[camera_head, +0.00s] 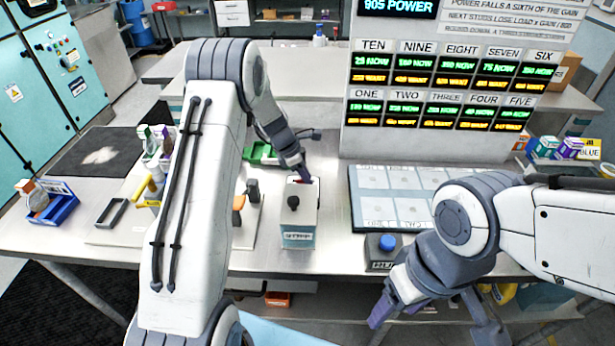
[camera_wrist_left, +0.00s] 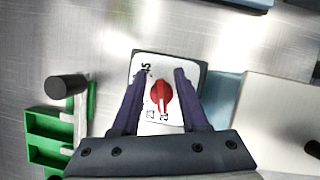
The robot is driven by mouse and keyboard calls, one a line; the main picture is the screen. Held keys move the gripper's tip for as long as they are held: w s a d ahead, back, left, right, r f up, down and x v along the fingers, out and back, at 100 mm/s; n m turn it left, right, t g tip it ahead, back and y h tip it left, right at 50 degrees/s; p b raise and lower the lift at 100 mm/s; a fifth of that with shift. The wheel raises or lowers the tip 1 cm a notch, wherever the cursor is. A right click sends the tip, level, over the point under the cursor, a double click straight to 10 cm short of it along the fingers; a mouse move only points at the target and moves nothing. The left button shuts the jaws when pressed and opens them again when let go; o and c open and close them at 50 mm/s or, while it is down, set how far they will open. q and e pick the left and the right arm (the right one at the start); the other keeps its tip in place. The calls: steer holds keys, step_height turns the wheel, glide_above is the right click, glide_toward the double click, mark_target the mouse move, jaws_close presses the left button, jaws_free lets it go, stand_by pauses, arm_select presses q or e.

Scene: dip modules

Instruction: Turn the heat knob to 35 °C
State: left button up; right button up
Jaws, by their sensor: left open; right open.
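The heat knob is a red knob (camera_wrist_left: 161,92) on a white dial plate (camera_wrist_left: 148,66) with a dark rim. Printed numbers stand around the knob; some are hidden or too small to read surely. Its pale pointer mark faces the lower edge of the left wrist view. My left gripper (camera_wrist_left: 160,74) is open, with one finger on each side of the knob and gaps to both. In the head view my left gripper (camera_head: 303,176) is at the back of the white box, mostly hiding the dial. My right gripper (camera_head: 430,322) is open and empty at the table's front edge.
A white box (camera_head: 299,232) with a black knob stands in front of the dial. A green tray (camera_head: 262,153) lies left of it. A block with a blue button (camera_head: 388,243) and a panel (camera_head: 385,208) lie to the right. A display board (camera_head: 440,120) stands behind.

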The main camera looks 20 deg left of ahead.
arm_select(q)
jaws_close()
steer(key=shift+f, duration=0.1)
steer(key=shift+s+a+m, duration=0.1)
steer(key=shift+m, duration=0.2)
steer(key=m+g, duration=0.1)
steer(key=m, duration=0.2)
steer(key=shift+s+h+p, duration=0.2)
steer(key=shift+h+p, duration=0.1)
steer(key=m, duration=0.1)
steer(key=m+g, duration=0.1)
steer(key=m, duration=0.1)
steer(key=m+g, duration=0.1)
steer(key=m, duration=0.1)
steer(key=shift+s, duration=0.25)
steer(key=m+g, duration=0.1)
steer(key=m, duration=0.1)
steer(key=m+g+y, duration=0.1)
steer(key=m, duration=0.2)
steer(key=shift+s+a, duration=0.1)
steer(key=shift+s, duration=0.1)
steer(key=shift+s+a+m+g+y, duration=0.1)
steer(key=shift+m+g+y, duration=0.15)
steer(key=shift+m, duration=0.75)
steer(key=shift+s+a+m+g+y, duration=0.15)
steer(key=shift+m+y, duration=0.1)
steer(key=shift+m, duration=0.75)
steer(key=shift+w, duration=0.1)
